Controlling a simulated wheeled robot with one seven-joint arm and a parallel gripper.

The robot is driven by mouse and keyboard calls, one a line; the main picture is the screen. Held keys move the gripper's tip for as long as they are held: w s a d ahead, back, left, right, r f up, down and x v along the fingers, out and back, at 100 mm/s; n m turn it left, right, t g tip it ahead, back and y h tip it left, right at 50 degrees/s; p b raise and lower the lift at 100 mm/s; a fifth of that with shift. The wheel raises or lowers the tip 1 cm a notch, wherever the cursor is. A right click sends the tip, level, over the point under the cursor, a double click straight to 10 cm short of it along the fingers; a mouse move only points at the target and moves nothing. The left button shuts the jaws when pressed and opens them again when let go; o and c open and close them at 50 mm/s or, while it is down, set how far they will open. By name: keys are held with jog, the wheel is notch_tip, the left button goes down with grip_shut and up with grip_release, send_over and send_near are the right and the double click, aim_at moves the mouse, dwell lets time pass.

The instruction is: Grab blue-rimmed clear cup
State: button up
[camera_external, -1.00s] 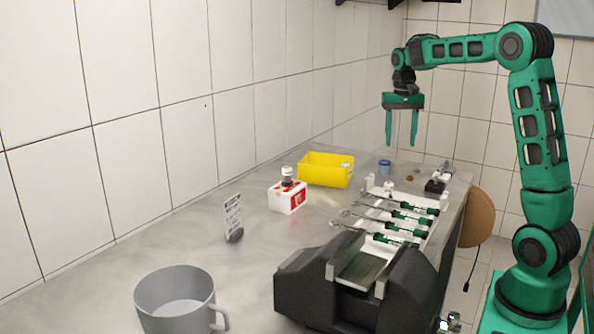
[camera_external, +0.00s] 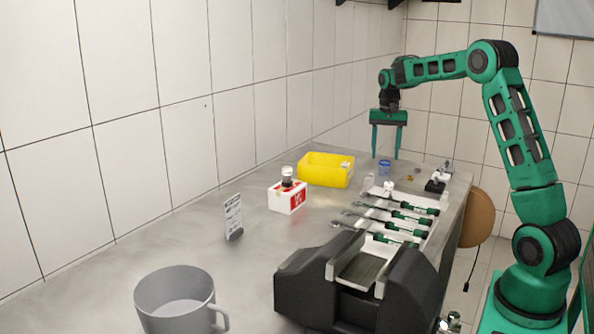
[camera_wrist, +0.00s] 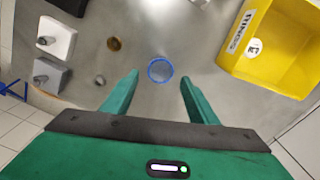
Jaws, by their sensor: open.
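The blue-rimmed clear cup (camera_wrist: 160,71) stands on the grey bench top, seen from above in the wrist view between and just beyond my fingertips. In the external view the cup (camera_external: 384,167) is at the far end of the bench, right of the yellow bin. My gripper (camera_external: 385,155) is open and empty, pointing down over that end of the bench. In the wrist view its two green fingers (camera_wrist: 159,76) are spread wider than the cup. The fingers do not appear to touch the cup.
The yellow bin (camera_external: 325,184) stands left of the cup. A small brown round piece (camera_wrist: 114,44) and white and grey blocks (camera_wrist: 55,38) lie on the cup's other side. A red-and-white box (camera_external: 287,198), a tool tray and a grey mug (camera_external: 165,300) stand nearer the camera.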

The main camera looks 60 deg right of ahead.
aim_at(384, 161)
notch_tip(384, 161, down, 5)
jog(key=shift+a+r, duration=0.1)
jog(key=shift+a, duration=0.05)
jog(key=shift+c, duration=0.6)
jog(key=c, duration=1)
jog(key=shift+r, duration=0.1)
